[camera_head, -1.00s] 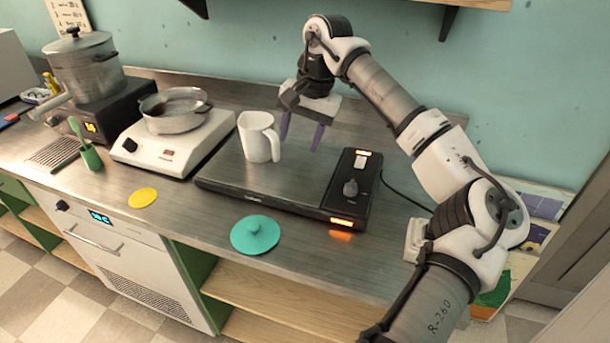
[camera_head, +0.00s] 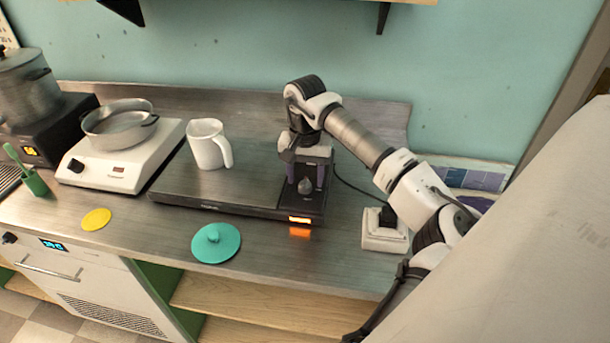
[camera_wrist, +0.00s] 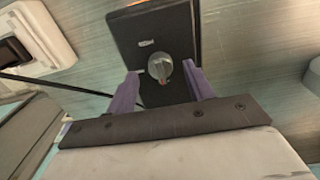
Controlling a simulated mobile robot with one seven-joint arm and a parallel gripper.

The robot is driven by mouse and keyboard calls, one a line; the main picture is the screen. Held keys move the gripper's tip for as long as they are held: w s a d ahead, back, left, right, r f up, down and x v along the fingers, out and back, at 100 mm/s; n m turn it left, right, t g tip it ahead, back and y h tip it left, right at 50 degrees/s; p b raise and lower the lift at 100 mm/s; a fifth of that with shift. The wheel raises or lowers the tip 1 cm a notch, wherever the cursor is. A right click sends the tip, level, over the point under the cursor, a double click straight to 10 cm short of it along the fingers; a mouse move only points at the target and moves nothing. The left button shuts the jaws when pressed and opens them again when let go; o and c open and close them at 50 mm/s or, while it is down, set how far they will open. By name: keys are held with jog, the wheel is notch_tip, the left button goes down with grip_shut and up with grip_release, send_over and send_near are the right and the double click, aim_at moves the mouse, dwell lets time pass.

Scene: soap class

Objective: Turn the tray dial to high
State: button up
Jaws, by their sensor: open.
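The warming tray (camera_head: 187,189) is a flat dark slab on the counter with a black control panel at its right end. The tray dial (camera_head: 305,186) is a grey knob on that panel. In the wrist view the dial (camera_wrist: 160,68) shows a small red mark. My gripper (camera_head: 305,180) is above the panel, pointing down, with its purple fingers on either side of the dial. In the wrist view my gripper (camera_wrist: 160,85) is open, and the dial lies between and slightly beyond the fingertips. I cannot tell whether they touch it. The panel's switch is hidden behind my gripper in the head view.
A white pitcher (camera_head: 209,146) stands on the tray. A teal lid (camera_head: 216,243) and a yellow disc (camera_head: 97,219) lie in front. A white hotplate (camera_head: 105,172) with a pot (camera_head: 119,126) is at left. A white socket box (camera_head: 384,232) sits right of the panel.

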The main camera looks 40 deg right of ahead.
jog(key=shift+f, duration=0.85)
jog(key=shift+c, duration=0.4)
jog(key=c, duration=0.9)
